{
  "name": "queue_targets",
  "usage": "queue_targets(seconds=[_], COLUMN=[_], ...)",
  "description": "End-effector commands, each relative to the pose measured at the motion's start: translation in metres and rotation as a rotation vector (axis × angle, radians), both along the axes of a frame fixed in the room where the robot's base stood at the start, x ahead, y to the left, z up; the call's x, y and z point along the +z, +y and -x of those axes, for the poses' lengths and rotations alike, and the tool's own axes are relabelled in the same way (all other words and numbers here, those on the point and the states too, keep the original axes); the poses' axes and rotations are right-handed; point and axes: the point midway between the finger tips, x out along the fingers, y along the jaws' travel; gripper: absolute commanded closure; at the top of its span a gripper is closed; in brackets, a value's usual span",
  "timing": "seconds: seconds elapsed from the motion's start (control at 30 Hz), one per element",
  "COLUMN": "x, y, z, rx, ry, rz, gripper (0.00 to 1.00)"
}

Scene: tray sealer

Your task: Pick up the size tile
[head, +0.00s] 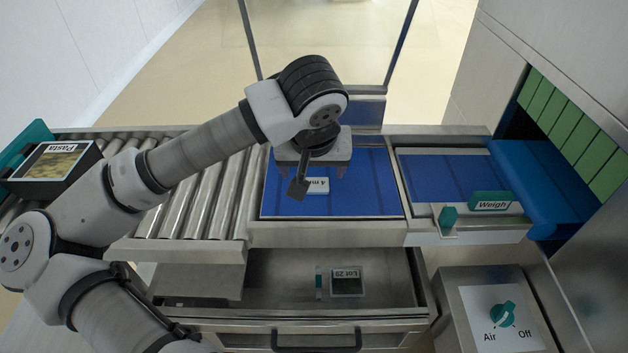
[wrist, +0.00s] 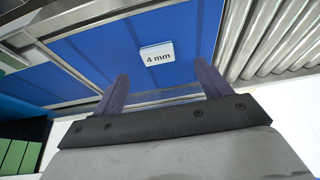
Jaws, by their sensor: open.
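The size tile (head: 318,186) is a small white tile on the blue belt (head: 370,195) in the middle of the line, partly hidden by my gripper in the head view. In the wrist view the tile (wrist: 157,54) lies flat, reads "4 mm", and sits beyond and between my fingers. My gripper (wrist: 162,87) is open and empty, its two fingers well apart. In the head view my gripper (head: 310,188) hangs over the blue belt close to the tile. I cannot tell its exact height above the belt.
Metal rollers (head: 200,195) lie left, with a Pasta tray (head: 55,165) at their far end. A Weigh sign (head: 491,202) and teal block (head: 448,217) stand right. Below, an open drawer (head: 270,275) holds a "Lot 29" piece (head: 347,283). An Air/Off knob (head: 502,314) is at lower right.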

Motion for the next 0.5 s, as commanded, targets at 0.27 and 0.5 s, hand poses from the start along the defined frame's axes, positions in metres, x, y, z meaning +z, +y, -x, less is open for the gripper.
queue_targets(seconds=[0.27,0.5], x=[-0.018,-0.044], y=[-0.001,-0.005], z=[-0.009,-0.023], rx=[0.000,-0.001], ry=[0.001,0.004], rz=[0.003,0.006], gripper=[0.24,0.24])
